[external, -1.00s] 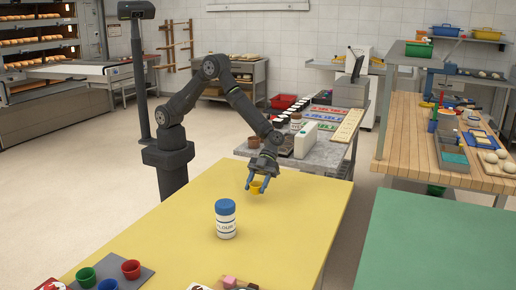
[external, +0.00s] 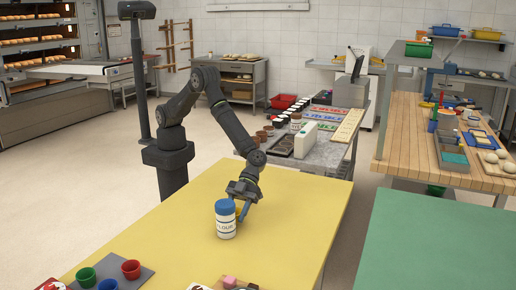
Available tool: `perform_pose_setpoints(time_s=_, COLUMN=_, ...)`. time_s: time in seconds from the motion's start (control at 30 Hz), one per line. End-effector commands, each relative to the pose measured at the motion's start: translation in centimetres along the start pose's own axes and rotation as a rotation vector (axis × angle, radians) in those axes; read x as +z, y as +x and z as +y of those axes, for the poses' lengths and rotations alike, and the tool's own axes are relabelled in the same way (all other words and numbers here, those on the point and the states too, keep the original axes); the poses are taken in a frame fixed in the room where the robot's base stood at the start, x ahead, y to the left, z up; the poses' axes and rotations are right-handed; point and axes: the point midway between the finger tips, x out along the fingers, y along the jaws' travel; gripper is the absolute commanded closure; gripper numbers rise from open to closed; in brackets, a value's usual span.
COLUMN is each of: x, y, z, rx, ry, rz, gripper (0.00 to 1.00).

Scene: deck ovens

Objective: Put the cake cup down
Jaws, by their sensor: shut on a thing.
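My gripper (external: 240,208) is low over the yellow table (external: 290,215), just behind the flour jar (external: 226,222). It is shut on the yellow cake cup, which the jar and the fingers hide in this view. I cannot tell whether the cup touches the table.
The upright white flour jar with a blue lid stands close in front of my gripper. Red (external: 131,268), green (external: 86,276) and blue (external: 108,284) cups sit on a grey mat (external: 134,283) at the front left. The table's right side is clear.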

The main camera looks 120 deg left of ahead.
Motion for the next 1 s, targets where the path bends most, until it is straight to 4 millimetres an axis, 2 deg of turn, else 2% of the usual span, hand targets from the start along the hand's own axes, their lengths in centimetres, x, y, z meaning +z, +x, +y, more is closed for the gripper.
perform_pose_setpoints(time_s=0.1, x=1.2, y=0.8, z=0.0, rx=0.000, ry=-0.001, rz=0.000, gripper=0.76)
perform_pose_setpoints(time_s=0.47, x=1.5, y=1.0, z=0.0, rx=0.000, ry=-0.001, rz=0.000, gripper=0.76)
perform_pose_setpoints(time_s=0.5, x=1.5, y=1.0, z=0.0, rx=0.000, ry=0.000, rz=0.001, gripper=0.48)
perform_pose_setpoints(time_s=0.6, x=1.5, y=0.9, z=0.0, rx=0.000, ry=0.000, rz=0.001, gripper=0.32)
perform_pose_setpoints(time_s=0.9, x=1.3, y=0.8, z=0.0, rx=0.000, ry=0.001, rz=0.001, gripper=0.32)
perform_pose_setpoints(time_s=1.0, x=1.2, y=0.0, z=-0.1, rx=-0.002, ry=0.001, rz=0.001, gripper=0.32)
